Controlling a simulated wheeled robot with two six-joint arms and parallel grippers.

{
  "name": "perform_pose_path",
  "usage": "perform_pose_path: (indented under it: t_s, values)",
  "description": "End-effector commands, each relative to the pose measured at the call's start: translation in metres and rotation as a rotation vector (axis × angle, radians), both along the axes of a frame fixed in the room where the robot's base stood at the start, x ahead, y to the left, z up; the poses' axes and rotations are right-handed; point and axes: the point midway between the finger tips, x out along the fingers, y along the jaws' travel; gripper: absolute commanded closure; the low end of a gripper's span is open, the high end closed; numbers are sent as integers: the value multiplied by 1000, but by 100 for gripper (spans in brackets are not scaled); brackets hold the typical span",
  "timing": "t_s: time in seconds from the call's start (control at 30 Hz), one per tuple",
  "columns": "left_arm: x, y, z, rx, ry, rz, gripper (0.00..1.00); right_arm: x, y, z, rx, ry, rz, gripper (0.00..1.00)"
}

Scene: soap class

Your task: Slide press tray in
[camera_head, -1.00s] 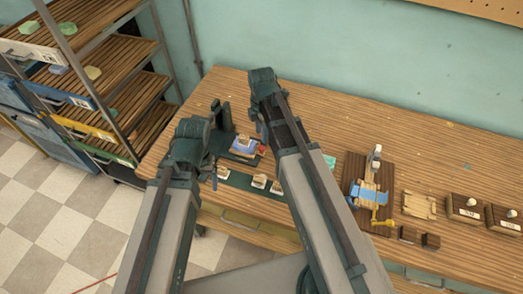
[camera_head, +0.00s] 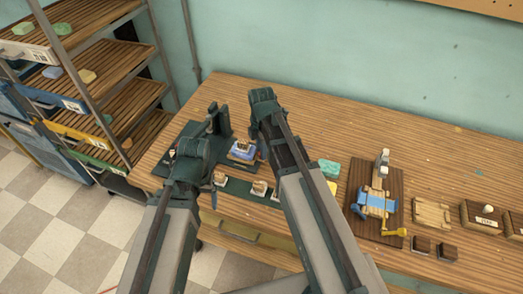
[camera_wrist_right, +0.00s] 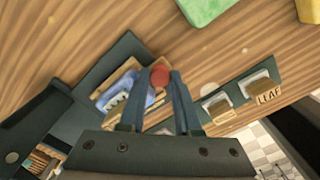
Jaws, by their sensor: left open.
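The dark green press (camera_head: 226,122) stands at the left end of the wooden table. A red knob (camera_wrist_right: 159,76) sits at the tray's edge. My right gripper (camera_wrist_right: 160,72) has its two fingertips on either side of this knob and appears shut on it. In the head view its tips are hidden by my arm. My left gripper (camera_head: 214,198) is open, mostly hidden behind its arm, near the table's front edge.
Wooden stamps, one marked LEAF (camera_wrist_right: 267,97), stand in a dark green rack (camera_wrist_right: 245,87) beside the press. A green soap block (camera_head: 329,168) and a wooden fixture with a blue part (camera_head: 376,203) lie to the right. A shelf unit (camera_head: 85,75) stands left.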

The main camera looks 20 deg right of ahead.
Motion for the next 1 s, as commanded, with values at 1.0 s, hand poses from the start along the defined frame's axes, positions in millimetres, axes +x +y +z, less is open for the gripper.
perform_pose_path:
  t_s: [1.0]
  values:
    - [0, 0, 0, 0, 0, 0, 16, 0, 0, 0, 0, 0, 0, 100]
